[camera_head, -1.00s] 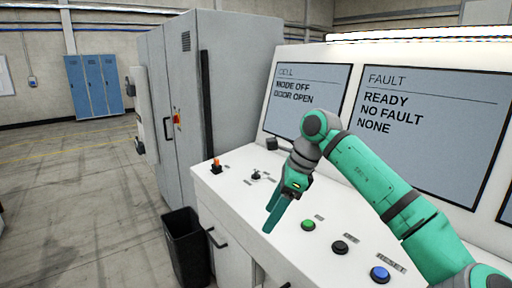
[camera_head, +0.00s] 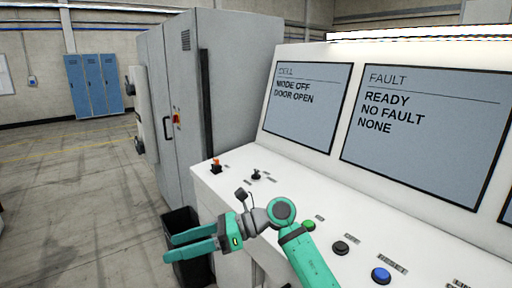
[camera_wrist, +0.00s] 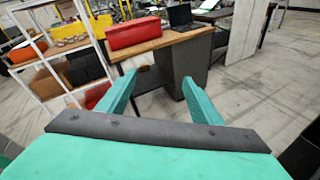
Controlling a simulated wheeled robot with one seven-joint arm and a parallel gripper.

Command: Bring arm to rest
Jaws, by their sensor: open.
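My arm and gripper are green and grey. In the head view my gripper (camera_head: 190,240) reaches left, past the front edge of the white control console (camera_head: 285,225), with its fingers over the dark bin. The two fingers are apart, with nothing between them. In the wrist view my gripper (camera_wrist: 160,88) is also open and empty, facing out into the room toward a wooden-topped bench (camera_wrist: 150,45). My forearm runs down to the bottom edge of the head view and partly covers the console front.
A dark bin (camera_head: 180,220) stands below. A grey cabinet (camera_head: 185,110) stands behind. Open floor (camera_head: 70,200) lies left. Shelves (camera_wrist: 60,75) show in the wrist view.

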